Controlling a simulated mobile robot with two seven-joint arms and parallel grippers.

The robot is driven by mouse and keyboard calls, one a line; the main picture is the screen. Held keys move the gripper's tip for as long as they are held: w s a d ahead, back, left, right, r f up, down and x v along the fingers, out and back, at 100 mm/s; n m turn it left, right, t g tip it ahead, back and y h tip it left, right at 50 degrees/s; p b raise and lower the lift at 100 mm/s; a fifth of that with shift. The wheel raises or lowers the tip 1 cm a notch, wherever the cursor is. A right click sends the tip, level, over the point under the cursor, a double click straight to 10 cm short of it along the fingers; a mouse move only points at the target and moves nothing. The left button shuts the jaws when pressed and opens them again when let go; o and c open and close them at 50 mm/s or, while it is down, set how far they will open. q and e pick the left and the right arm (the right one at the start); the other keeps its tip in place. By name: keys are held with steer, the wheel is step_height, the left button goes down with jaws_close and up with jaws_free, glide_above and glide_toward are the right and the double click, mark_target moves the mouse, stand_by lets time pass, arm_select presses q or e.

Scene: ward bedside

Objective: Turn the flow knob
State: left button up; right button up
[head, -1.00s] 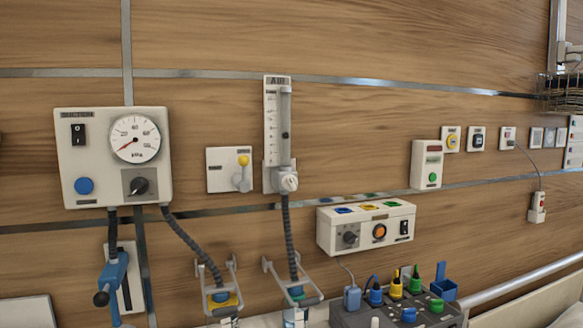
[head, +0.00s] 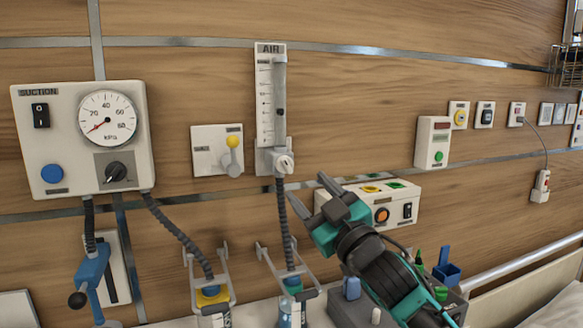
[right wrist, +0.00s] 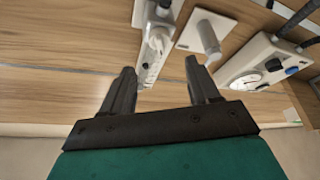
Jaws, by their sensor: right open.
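The flow knob (head: 284,164) is a small white round knob at the foot of the tall AIR flowmeter (head: 265,95) on the wood wall. The flowmeter also shows in the right wrist view (right wrist: 153,50), tilted, beyond my fingers. My right gripper (head: 307,190), green and black, reaches up from the lower right. Its fingers are open and empty, a little right of and below the knob in the picture, apart from it. In the right wrist view the two fingers (right wrist: 158,80) are spread. My left gripper is not in view.
A suction panel (head: 70,115) with a gauge and a wall plate with a yellow-tipped lever (head: 232,155) are left of the flowmeter. A dark hose (head: 284,220) hangs below it. A white control box (head: 408,192) is partly hidden behind my right arm.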

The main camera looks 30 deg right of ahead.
mark_target(288, 167)
steer(key=p+x, duration=0.1)
steer(key=x, duration=0.6)
steer(key=shift+w+r, duration=0.1)
steer(key=shift+w, duration=0.15)
steer(key=shift+c, duration=0.2)
steer(key=c, duration=1)
steer(key=shift+n, duration=0.4)
steer(key=o, duration=1)
steer(key=shift+o, duration=0.2)
